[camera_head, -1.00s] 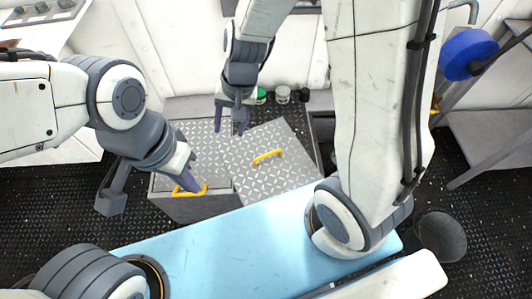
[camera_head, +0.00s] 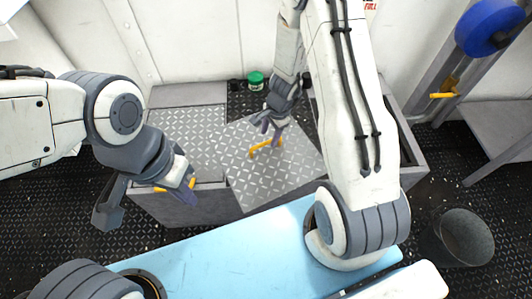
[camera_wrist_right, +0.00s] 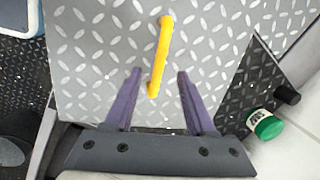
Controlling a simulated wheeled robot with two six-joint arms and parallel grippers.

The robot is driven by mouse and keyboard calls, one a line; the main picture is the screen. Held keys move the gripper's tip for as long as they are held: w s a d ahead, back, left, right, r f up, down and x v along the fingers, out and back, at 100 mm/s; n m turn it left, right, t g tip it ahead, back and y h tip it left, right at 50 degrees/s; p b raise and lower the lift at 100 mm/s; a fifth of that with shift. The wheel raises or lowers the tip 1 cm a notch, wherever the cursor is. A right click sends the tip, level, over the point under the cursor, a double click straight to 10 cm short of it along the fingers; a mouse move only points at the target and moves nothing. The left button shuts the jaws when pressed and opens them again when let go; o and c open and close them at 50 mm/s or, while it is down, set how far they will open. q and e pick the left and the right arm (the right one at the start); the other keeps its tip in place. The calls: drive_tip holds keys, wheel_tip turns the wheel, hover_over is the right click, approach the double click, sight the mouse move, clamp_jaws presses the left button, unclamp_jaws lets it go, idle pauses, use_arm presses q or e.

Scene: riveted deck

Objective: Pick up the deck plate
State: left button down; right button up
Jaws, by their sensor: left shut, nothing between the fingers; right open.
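The deck plate (camera_head: 293,168) is a grey diamond-tread sheet with a yellow bar handle (camera_head: 266,147). It lies askew across the top of a grey box in the head view. My right gripper (camera_head: 266,124) is open just above the handle; in the right wrist view its two purple fingers (camera_wrist_right: 160,74) stand either side of the handle's near end. Whether they touch it I cannot tell. My left gripper (camera_head: 191,190) is shut and empty beside a second yellow handle (camera_head: 160,188) at the box's front left. That handle is partly hidden by the fingers.
Another tread panel (camera_head: 185,125) covers the box's left part. A dark bin (camera_head: 456,238) stands at right. A blue reel (camera_head: 490,25) and a yellow lever (camera_head: 444,95) are at upper right. My light-blue base fills the foreground.

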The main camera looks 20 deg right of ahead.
sight(266, 142)
drive_tip(key=f+b, duration=0.1)
drive_tip(key=f, duration=0.1)
drive_tip(key=a+f+b, duration=0.1)
drive_tip(key=f+b, duration=0.1)
drive_tip(key=shift+w+a+f, duration=0.1)
drive_tip(key=shift+w+f, duration=0.05)
drive_tip(key=shift+f, duration=0.2)
clamp_jaws()
drive_tip(key=shift+r, duration=0.1)
idle(1.0)
